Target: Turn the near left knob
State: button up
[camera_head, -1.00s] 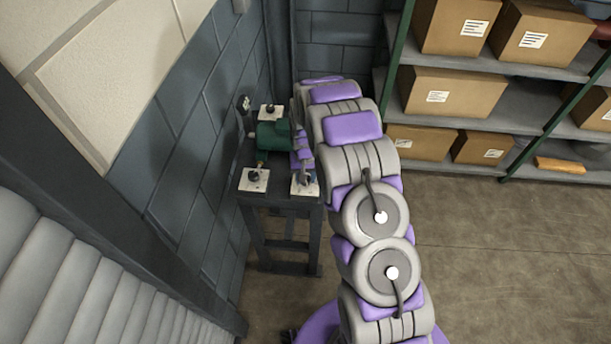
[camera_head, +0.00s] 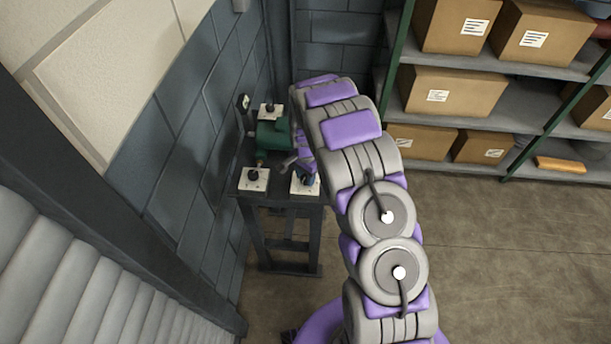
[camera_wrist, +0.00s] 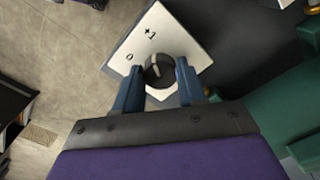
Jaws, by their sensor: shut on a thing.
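The knob on the near left plate (camera_head: 254,186) is dark (camera_head: 254,174) and stands free, with no gripper at it. My gripper (camera_head: 308,179) is at the knob on the near right plate (camera_head: 298,189). In the wrist view its two blue fingers (camera_wrist: 160,78) are shut on either side of a round dark knob (camera_wrist: 157,70) with a pale pointer. That knob sits on a white plate (camera_wrist: 157,28) marked "0" and "+1". The fingers and palm hide part of this knob and plate.
A green casing (camera_head: 268,138) stands on the dark table (camera_head: 285,199) behind the near plates; it also shows close to my gripper in the wrist view (camera_wrist: 285,110). A far plate with a knob (camera_head: 270,108) is behind it. A block wall (camera_head: 205,115) borders the left.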

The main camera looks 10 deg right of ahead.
aim_at(305, 177)
jog(key=shift+w+r+m, duration=0.15)
jog(key=shift+w+m, duration=0.05)
jog(key=shift+m, duration=0.2)
jog(key=o, duration=1.1)
jog(key=shift+s, duration=0.1)
notch_tip(305, 177, up, 17)
jog(key=shift+r+p, duration=0.1)
jog(key=shift+p, duration=0.2)
